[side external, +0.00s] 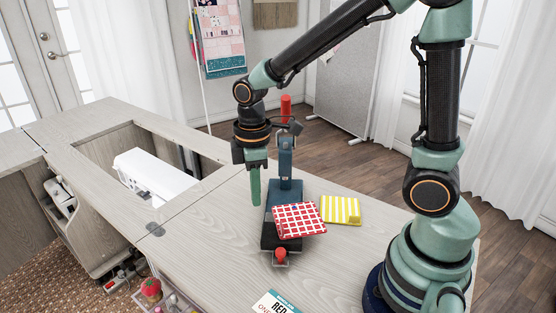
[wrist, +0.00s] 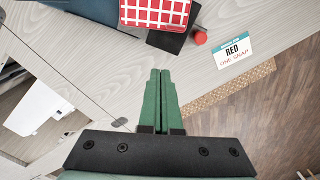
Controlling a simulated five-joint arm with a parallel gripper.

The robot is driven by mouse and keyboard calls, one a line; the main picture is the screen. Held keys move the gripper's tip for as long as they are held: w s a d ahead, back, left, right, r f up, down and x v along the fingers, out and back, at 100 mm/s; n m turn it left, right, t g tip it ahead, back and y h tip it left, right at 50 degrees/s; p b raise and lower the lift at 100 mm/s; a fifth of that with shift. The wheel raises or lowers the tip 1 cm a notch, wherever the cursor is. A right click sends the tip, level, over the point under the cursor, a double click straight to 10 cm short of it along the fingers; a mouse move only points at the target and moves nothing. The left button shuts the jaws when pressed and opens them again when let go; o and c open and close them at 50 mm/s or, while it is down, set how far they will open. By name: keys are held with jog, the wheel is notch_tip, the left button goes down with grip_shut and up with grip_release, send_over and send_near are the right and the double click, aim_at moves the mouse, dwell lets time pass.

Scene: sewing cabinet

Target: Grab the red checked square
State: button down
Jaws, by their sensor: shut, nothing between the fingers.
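The red checked square (side external: 299,220) lies on the dark base of a blue-grey press-like tool on the cabinet top. In the wrist view the red checked square (wrist: 156,11) shows at the top edge, partly cut off. My gripper (side external: 255,203) points down, to the left of the square and the tool in the side view, and apart from the square. Its green fingers (wrist: 161,73) are closed together with nothing between them.
The tool's upright (side external: 286,160) stands behind the square, with a red knob (side external: 280,255) at its front. A yellow striped square (side external: 340,210) lies to the right. A card reading RED (side external: 276,303) lies at the front. A white machine (side external: 160,172) sits in the cabinet opening at left.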

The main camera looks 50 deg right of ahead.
jog(key=c, duration=1.5)
grip_release()
notch_tip(320, 180, up, 2)
jog(key=shift+c, duration=0.2)
jog(key=o, duration=0.6)
jog(key=shift+r, duration=0.25)
notch_tip(320, 180, up, 2)
jog(key=m, duration=1.8)
send_over(283, 228)
jog(key=s, duration=0.1)
notch_tip(283, 228, down, 6)
jog(key=shift+w+f, duration=0.25)
jog(key=shift+f, duration=1.2)
jog(key=shift+w+f, duration=0.2)
jog(key=shift+f, duration=1.2)
